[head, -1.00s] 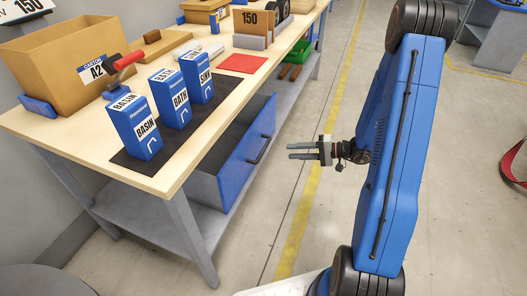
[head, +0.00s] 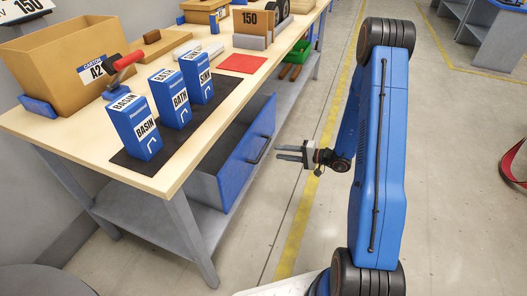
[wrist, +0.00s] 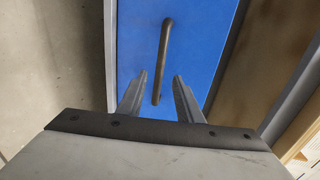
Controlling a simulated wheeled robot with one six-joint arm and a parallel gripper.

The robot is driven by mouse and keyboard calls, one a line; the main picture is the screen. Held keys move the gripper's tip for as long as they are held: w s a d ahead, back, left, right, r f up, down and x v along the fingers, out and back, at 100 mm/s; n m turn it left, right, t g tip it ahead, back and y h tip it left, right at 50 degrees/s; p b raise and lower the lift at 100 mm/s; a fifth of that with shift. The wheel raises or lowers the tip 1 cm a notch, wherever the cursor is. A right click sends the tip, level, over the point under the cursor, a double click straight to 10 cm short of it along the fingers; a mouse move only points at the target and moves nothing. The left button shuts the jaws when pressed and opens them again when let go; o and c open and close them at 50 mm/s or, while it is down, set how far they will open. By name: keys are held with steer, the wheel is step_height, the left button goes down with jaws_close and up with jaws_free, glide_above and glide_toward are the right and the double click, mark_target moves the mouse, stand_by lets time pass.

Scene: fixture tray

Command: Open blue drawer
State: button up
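The blue drawer (head: 234,172) under the workbench stands pulled out, its grey inside showing. Its dark bar handle (head: 260,148) is on the front face. In the wrist view the blue front (wrist: 205,35) fills the middle, and the handle (wrist: 165,50) runs up and down. My gripper (head: 277,153) is just right of the handle in the head view, its fingers apart and pointing at the drawer. In the wrist view the handle's lower end lies between the open fingers (wrist: 161,78), with no visible contact on either finger. Nothing is held.
The workbench top (head: 165,182) carries several blue boxes (head: 180,104), a cardboard bin (head: 50,60) and a red pad (head: 243,64). The floor (head: 290,225) right of the bench is clear.

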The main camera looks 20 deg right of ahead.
mark_target(263, 149)
steer(key=x, duration=0.9)
steer(key=shift+a, duration=0.1)
jaws_close()
